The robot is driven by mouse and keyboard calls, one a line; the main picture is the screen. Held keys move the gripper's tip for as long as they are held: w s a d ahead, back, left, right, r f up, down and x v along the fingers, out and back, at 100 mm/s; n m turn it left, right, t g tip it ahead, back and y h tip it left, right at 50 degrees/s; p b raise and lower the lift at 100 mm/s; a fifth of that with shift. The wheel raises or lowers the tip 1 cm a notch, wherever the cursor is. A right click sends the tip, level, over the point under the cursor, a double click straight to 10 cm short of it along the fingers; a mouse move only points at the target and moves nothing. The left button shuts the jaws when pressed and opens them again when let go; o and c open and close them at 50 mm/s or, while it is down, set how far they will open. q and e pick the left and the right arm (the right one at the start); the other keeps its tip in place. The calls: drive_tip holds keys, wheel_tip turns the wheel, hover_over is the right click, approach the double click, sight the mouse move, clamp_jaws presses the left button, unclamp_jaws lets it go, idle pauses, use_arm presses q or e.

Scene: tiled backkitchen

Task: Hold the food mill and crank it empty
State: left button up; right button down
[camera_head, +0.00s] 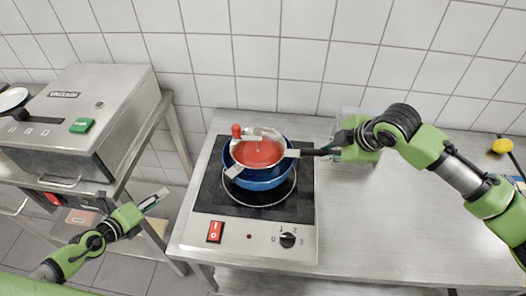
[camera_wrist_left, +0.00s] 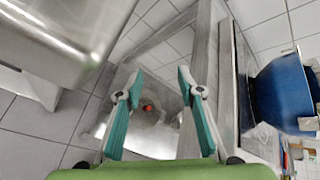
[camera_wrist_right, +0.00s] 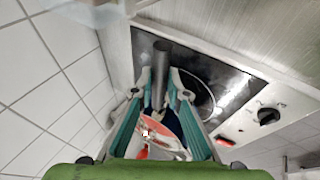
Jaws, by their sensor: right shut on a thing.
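The food mill (camera_head: 275,135) sits over the blue pot (camera_head: 262,182) on the cooktop in the head view. Red food fills much of its bowl. Its crank has a red knob (camera_head: 236,130) at the bowl's left rear. Its dark handle (camera_head: 312,152) points right, and my right gripper (camera_head: 338,148) is shut on it. The handle (camera_wrist_right: 160,70) shows between the fingers in the right wrist view. My left gripper (camera_head: 160,198) is open and empty, low and left of the cooktop. The left wrist view shows its fingers (camera_wrist_left: 160,85) spread, with the blue pot (camera_wrist_left: 285,95) off to the right.
The cooktop (camera_head: 205,195) has a red switch and a black dial (camera_head: 288,240). A clear container (camera_head: 352,112) stands behind my right gripper.

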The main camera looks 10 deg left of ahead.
use_arm(q)
drive_tip(key=w+d+r+m+t+h, duration=0.1)
drive_tip(key=w+d+r+m, duration=0.15)
drive_tip(key=w+r, duration=0.45)
drive_tip(key=w+d+r+m+t+h, duration=0.1)
drive_tip(key=w+d+r+m+t, duration=0.2)
drive_tip(key=r, duration=0.7)
drive_tip(key=w+d+r+m+h, duration=0.1)
drive_tip(key=w+d+r+m, duration=0.1)
drive_tip(key=w+r, duration=0.55)
wheel_tip(320, 180, up, 7)
drive_tip(key=m+g+y, duration=0.3)
drive_tip(key=m+g, duration=1)
drive_tip(key=g, duration=0.1)
hover_over(235, 126)
drive_tip(key=s+a, duration=0.1)
drive_tip(key=a, duration=0.1)
drive_tip(key=shift+x, duration=3.4)
drive_tip(key=shift+s, duration=0.1)
clamp_jaws()
